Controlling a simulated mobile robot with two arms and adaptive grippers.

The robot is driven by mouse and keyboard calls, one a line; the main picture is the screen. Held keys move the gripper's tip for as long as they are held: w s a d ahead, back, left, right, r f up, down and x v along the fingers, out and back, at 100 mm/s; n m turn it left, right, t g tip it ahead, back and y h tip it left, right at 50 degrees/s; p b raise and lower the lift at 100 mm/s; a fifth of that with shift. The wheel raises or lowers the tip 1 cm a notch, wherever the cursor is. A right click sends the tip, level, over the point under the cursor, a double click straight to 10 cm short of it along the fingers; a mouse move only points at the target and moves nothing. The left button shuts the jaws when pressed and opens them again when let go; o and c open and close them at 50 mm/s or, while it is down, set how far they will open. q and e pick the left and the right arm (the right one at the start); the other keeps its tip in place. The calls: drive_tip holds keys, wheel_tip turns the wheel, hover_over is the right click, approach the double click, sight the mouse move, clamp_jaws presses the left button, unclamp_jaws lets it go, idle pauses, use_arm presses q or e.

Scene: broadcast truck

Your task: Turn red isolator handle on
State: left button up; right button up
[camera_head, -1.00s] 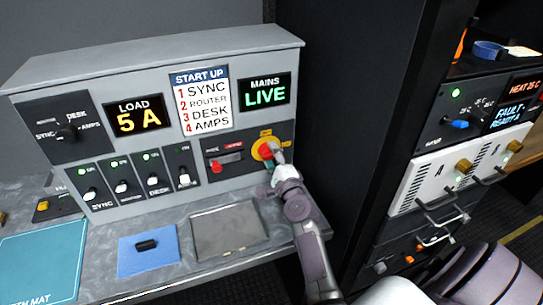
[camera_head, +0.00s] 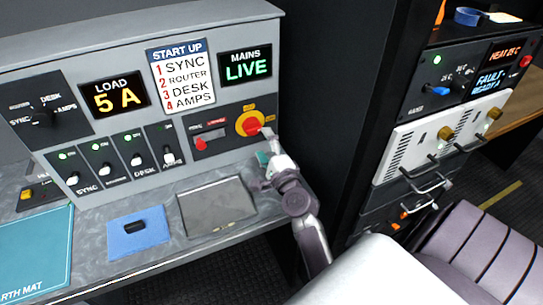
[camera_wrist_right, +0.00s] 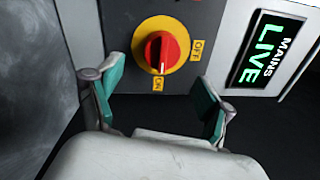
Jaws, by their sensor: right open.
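The red isolator handle (camera_head: 252,124) sits on a round yellow plate at the right end of the grey console. In the right wrist view the red handle (camera_wrist_right: 162,52) points toward the "ON" label (camera_wrist_right: 159,84); the "OFF" label (camera_wrist_right: 197,49) is to its right. My right gripper (camera_head: 265,145) is just below and right of the handle, apart from it. In the right wrist view its teal-padded fingers (camera_wrist_right: 157,96) are spread with nothing between them. The mains display (camera_head: 245,66) reads "LIVE". My left gripper is not in view.
A smaller red switch (camera_head: 205,142) is left of the isolator. A blue pad (camera_head: 138,245) and a grey plate (camera_head: 216,212) lie on the bench. A dark rack (camera_head: 345,110) stands close on the right.

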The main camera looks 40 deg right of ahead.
drive_tip(key=v, duration=0.6)
idle(0.4)
